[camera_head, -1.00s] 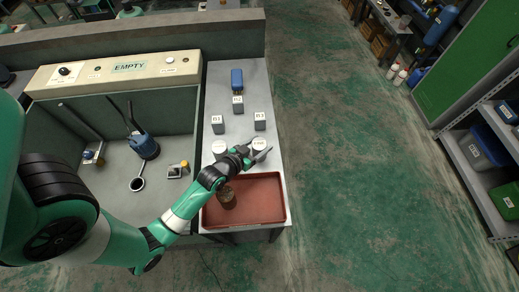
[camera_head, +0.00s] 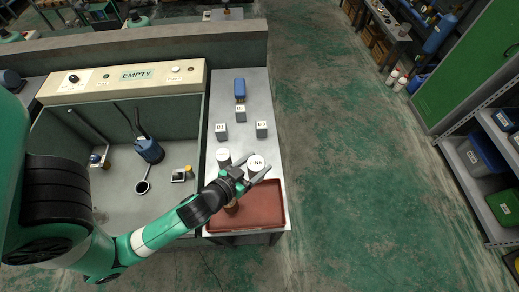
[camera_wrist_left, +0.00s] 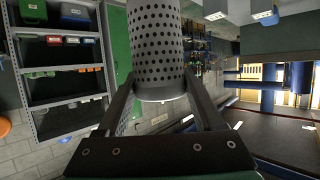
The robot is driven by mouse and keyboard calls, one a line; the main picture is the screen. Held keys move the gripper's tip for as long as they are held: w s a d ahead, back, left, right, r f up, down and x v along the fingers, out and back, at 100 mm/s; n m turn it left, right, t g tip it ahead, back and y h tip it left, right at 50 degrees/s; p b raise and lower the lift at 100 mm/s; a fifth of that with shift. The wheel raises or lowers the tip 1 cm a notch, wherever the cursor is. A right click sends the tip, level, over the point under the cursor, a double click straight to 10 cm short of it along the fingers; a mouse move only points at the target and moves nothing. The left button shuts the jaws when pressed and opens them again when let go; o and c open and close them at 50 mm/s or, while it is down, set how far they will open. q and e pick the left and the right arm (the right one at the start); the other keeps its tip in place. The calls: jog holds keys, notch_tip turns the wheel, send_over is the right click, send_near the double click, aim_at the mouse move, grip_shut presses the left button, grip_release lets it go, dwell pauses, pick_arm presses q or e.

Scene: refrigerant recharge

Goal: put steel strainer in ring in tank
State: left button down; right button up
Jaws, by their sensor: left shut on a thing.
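A perforated steel strainer (camera_wrist_left: 157,50) fills the space between the fingers of my left gripper (camera_wrist_left: 165,95) in the left wrist view. In the head view it shows as a white round top (camera_head: 256,163) with a label that seems to read FINE. My left gripper (camera_head: 250,172) is shut on it, above the bench near the red tray. A similar white-topped canister (camera_head: 223,156) stands just left of it. The ring (camera_head: 142,187) is a dark-rimmed loop inside the grey tank (camera_head: 118,215), left of the gripper. My right gripper is not in view.
The red tray (camera_head: 265,208) holds a brown jar (camera_head: 231,207), partly hidden by my arm. Several grey blocks (camera_head: 240,113) stand farther back on the bench (camera_head: 258,90).

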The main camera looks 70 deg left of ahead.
aim_at(257, 169)
pick_arm(q)
jog(key=shift+s+d+r+p, duration=0.3)
jog(key=shift+d+r, duration=0.1)
jog(key=shift+d, duration=0.2)
jog(key=shift+s+d+r+p, duration=0.3)
jog(key=shift+d+r, duration=0.1)
jog(key=shift+d, duration=0.2)
jog(key=shift+s+d+r+p, duration=0.1)
jog(key=shift+s+d+p, duration=0.2)
jog(key=shift+d, duration=0.2)
